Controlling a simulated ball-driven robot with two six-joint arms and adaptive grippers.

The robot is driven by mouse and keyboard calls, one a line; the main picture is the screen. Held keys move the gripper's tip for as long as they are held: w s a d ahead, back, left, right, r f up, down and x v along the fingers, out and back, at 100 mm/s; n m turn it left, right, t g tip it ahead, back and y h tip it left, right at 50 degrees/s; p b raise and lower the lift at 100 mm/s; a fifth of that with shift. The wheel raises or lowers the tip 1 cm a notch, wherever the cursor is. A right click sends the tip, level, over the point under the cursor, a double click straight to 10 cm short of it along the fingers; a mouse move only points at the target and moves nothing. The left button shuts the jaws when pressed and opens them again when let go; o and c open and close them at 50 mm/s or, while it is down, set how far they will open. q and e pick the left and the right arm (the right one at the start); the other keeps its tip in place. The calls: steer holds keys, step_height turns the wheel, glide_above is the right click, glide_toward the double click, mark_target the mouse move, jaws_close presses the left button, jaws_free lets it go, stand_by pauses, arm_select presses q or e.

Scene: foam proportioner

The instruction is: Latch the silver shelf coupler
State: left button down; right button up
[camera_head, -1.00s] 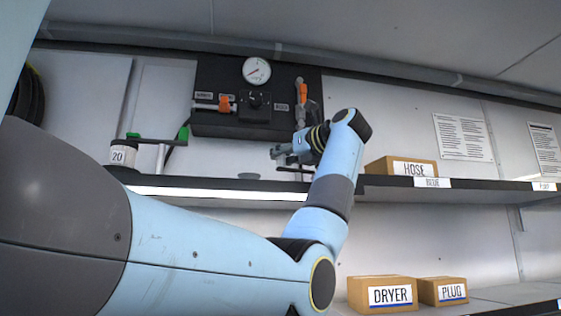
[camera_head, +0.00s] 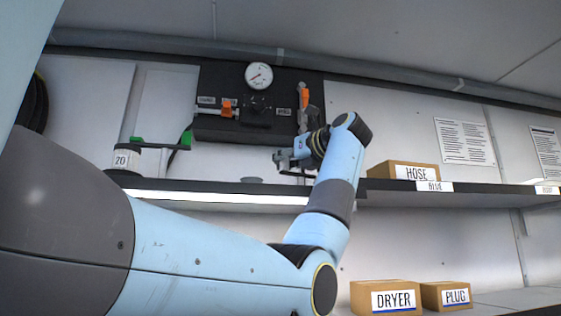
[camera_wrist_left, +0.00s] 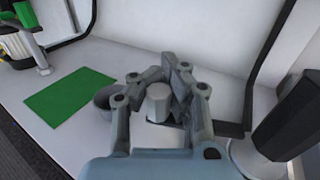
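My left gripper (camera_head: 284,159) is at the upper shelf, below the dark wall panel. In the left wrist view, a short silver cylinder, apparently the shelf coupler (camera_wrist_left: 158,103), shows between the finger links of my left gripper (camera_wrist_left: 164,76). The fingertips are close together near its far side. Whether they touch or grip it cannot be made out. The coupler's lower part is hidden by the gripper. A dark grey round piece (camera_wrist_left: 105,98) is beside the left finger; it also shows on the shelf in the head view (camera_head: 252,180). My right gripper is not in view.
The dark panel (camera_head: 225,128) carries a gauge (camera_head: 259,76) and orange-handled valves. A container marked 20 (camera_head: 122,160) stands at the shelf's left. A HOSE box (camera_head: 404,170) is at right. A green mat (camera_wrist_left: 68,96) lies left of the gripper; a dark cylinder (camera_wrist_left: 292,118) is at right.

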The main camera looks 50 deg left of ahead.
arm_select(q)
steer(key=c, duration=2)
jaws_free()
steer(key=shift+r, duration=0.15)
steer(key=o, duration=0.7)
steer(key=shift+w+d, duration=0.25)
steer(key=shift+d, duration=0.1)
steer(key=shift+o, duration=0.7)
steer(key=shift+a, duration=0.1)
steer(key=shift+s+a, duration=0.1)
steer(key=shift+s, duration=0.05)
steer(key=d, duration=1.2)
